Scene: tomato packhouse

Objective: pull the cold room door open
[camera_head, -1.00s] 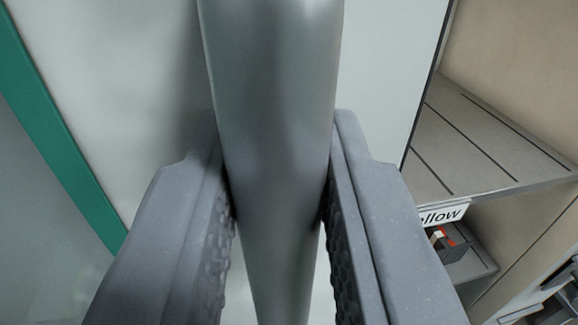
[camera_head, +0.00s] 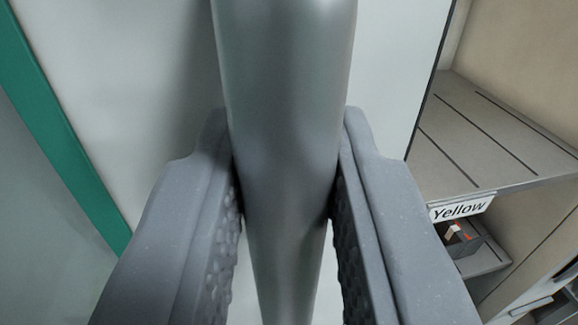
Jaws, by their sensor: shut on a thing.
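A thick grey metal bar handle (camera_head: 285,90) runs from top to bottom through the middle of the view. My gripper (camera_head: 284,165) is shut on it, with one grey finger on each side and the ridged pads against the bar. Behind the handle is the pale door (camera_head: 120,90), with its right edge running down from the top right. The part of the door directly behind the handle and fingers is hidden. I cannot tell how far the door stands open.
Past the door's right edge is a shelf unit (camera_head: 485,130) with slatted boards. A label reading "Yellow" (camera_head: 461,208) is on its edge, with a small dark box (camera_head: 460,240) below. A green strip (camera_head: 60,130) runs down the left side.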

